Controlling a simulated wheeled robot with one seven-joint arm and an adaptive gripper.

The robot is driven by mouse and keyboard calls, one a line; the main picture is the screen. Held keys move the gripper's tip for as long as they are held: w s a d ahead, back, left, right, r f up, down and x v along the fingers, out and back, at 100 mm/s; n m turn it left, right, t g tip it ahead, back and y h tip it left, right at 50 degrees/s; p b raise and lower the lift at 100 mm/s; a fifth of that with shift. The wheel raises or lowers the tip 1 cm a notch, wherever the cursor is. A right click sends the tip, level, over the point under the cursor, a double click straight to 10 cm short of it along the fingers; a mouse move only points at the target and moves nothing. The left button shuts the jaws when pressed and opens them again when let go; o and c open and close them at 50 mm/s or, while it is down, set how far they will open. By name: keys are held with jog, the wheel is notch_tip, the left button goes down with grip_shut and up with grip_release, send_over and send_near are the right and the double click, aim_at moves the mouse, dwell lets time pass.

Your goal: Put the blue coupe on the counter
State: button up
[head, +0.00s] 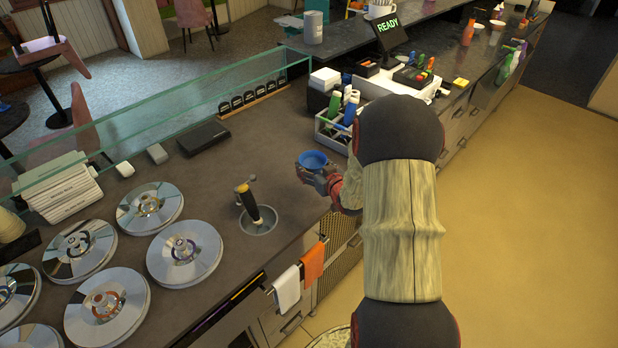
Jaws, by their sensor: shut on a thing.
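The blue coupe (313,159) is a small blue bowl-shaped cup, seen from above in the head view. My gripper (312,172) is shut on it at the right part of the counter (210,165), near the counter's front edge. The coupe looks upright. The fingers cover its lower part, so I cannot tell whether its base touches the counter. My arm comes in from the lower right and hides part of the counter behind it.
A scoop well (258,221) with an upright handle is left of the coupe. Several round metal lids (185,252) cover the left counter. A bottle caddy (336,128) stands close behind the coupe. Towels (287,289) hang at the front edge. Bare counter lies left of the coupe.

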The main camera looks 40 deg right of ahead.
jog(key=w+f, duration=0.1)
jog(key=f, duration=0.1)
jog(key=w+d+f, duration=0.1)
jog(key=w+f, duration=0.1)
jog(key=shift+d+f+b, duration=0.1)
jog(key=shift+b, duration=0.2)
jog(key=shift+w+f, duration=0.2)
jog(key=shift+f, duration=1.5)
jog(key=shift+b, duration=0.3)
jog(key=shift+f, duration=0.2)
jog(key=o, duration=1.2)
jog(key=shift+c, duration=0.2)
jog(key=shift+r, duration=0.1)
